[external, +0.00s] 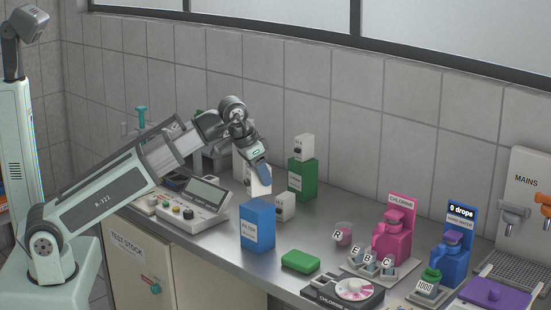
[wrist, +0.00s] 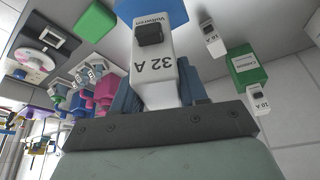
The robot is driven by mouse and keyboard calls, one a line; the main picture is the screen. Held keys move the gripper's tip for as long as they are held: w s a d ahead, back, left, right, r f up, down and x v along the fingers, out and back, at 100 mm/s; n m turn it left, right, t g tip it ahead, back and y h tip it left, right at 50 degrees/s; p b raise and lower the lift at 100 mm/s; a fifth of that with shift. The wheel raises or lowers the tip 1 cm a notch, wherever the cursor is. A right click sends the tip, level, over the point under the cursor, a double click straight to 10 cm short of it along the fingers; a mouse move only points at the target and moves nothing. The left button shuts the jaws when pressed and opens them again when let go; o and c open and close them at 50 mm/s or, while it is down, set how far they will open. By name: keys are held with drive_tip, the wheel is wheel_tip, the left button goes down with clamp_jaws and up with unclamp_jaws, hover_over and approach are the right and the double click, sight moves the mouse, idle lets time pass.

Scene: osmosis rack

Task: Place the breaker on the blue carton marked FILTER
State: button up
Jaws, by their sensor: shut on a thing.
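My gripper (external: 257,170) is shut on a white breaker (external: 261,187). In the wrist view the breaker (wrist: 158,62) reads "32 A", has a black switch, and sits between the blue-grey fingers of the gripper (wrist: 160,88). The blue carton marked FILTER (external: 257,228) stands upright on the bench. In the external view the breaker hangs just above the carton's top in the picture; I cannot tell the exact gap or depth. In the wrist view a blue face of the carton (wrist: 128,10) shows past the breaker's far end, partly hidden by it.
A white breaker (external: 285,207) stands on the bench right of the FILTER carton. A green carton (external: 301,180) behind bears another breaker (external: 304,148). A green block (external: 300,261) lies in front right. A control box with a screen (external: 190,210) is at left; pink and blue dispensers stand right.

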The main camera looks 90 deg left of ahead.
sight(261, 184)
drive_tip(key=shift+f, duration=1.55)
drive_tip(key=shift+f, duration=0.15)
drive_tip(key=o, duration=1.1)
drive_tip(key=shift+v, duration=6.15)
drive_tip(key=shift+w, duration=0.1)
